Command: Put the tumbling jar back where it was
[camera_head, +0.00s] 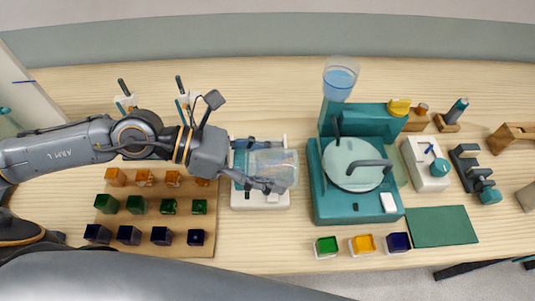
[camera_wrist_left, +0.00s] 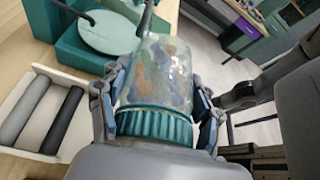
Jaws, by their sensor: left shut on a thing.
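The tumbling jar (camera_head: 281,168) is a clear jar with a ribbed teal lid and mottled coloured contents; it fills the middle of the left wrist view (camera_wrist_left: 160,70). My left gripper (camera_head: 268,186) is shut on it around the lid end, with one finger on each side (camera_wrist_left: 160,105). The jar lies sideways in the head view, over the white tumbler base (camera_head: 247,202). The base also shows in the left wrist view (camera_wrist_left: 75,82) with bare rollers, the jar held apart from them. My right gripper is not in view.
A teal grinding machine (camera_head: 325,208) with a round disc and a water container (camera_head: 340,80) stands right of the base. A wooden board (camera_head: 120,235) of coloured glass blocks lies left. Small colour trays (camera_head: 327,248) sit in front of the machine.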

